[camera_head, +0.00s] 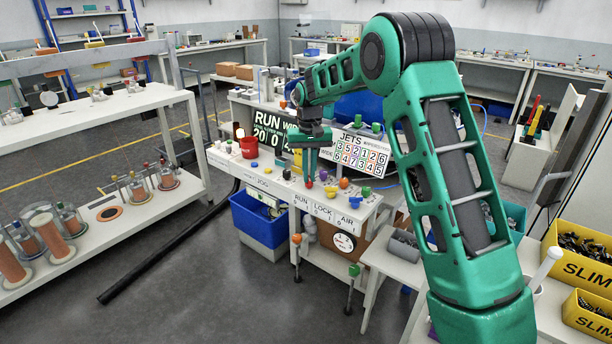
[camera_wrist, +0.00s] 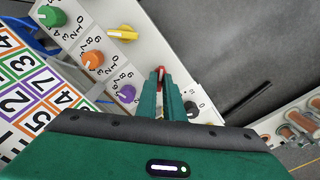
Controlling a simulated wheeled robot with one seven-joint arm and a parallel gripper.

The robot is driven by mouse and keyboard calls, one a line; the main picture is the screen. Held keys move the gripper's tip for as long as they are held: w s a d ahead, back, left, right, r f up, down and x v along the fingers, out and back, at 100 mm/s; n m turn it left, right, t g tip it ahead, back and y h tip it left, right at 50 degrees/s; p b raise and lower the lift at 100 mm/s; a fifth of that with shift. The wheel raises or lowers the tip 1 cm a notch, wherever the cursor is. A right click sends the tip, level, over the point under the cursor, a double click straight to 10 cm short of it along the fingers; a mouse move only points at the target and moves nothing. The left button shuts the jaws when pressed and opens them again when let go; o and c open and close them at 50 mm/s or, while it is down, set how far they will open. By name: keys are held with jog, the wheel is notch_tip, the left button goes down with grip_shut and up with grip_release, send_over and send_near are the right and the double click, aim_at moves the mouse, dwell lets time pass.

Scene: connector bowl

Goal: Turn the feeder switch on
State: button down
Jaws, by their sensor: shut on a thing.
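My gripper (camera_head: 308,178) points down onto the sloped top of a white console (camera_head: 270,178), at the end of my green arm. Its fingers (camera_wrist: 168,98) are close together on a small red switch (camera_wrist: 161,72), whose tip shows between them in the wrist view. The red switch also shows just under the fingers in the head view (camera_head: 309,184). The fingers hide most of the switch, so I cannot tell which way it is set. No feeder label can be read by it; the console's front edge reads RUN, LOCK and AIR.
Close around are a dark knob (camera_wrist: 191,108), a purple knob (camera_wrist: 126,93), an orange knob (camera_wrist: 92,59), a green knob (camera_wrist: 51,16) and a yellow knob (camera_wrist: 122,33). A blue bin (camera_head: 259,220) sits below.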

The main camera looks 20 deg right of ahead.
jog(key=shift+s+f, duration=0.1)
jog(key=c, duration=1.9)
grip_release()
jog(key=shift+o, duration=0.2)
notch_tip(320, 180, up, 11)
jog(key=shift+f, duration=0.1)
